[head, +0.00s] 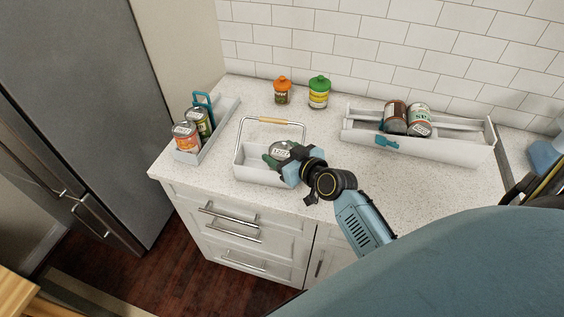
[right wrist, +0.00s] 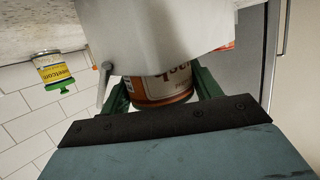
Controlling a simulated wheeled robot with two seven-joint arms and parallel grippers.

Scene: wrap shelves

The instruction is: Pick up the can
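A can (head: 280,151) with a pale lid stands in the white wire-handled caddy (head: 245,170) at the middle of the counter. My right gripper (head: 284,158) is at the caddy, with its green fingers on either side of this can. In the right wrist view the can (right wrist: 163,88) has a red-brown and white label and sits between the two green fingers (right wrist: 163,92). The caddy's grey wall (right wrist: 150,35) hides part of the can. I cannot tell whether the fingers press on it. My left gripper is not in view.
A left tray (head: 215,135) holds two cans. A right tray (head: 440,150) holds two more cans. An orange-lidded jar (head: 282,92) and a green-lidded jar (head: 319,93) stand near the tiled wall. The caddy's handle (head: 270,120) arches behind the gripper.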

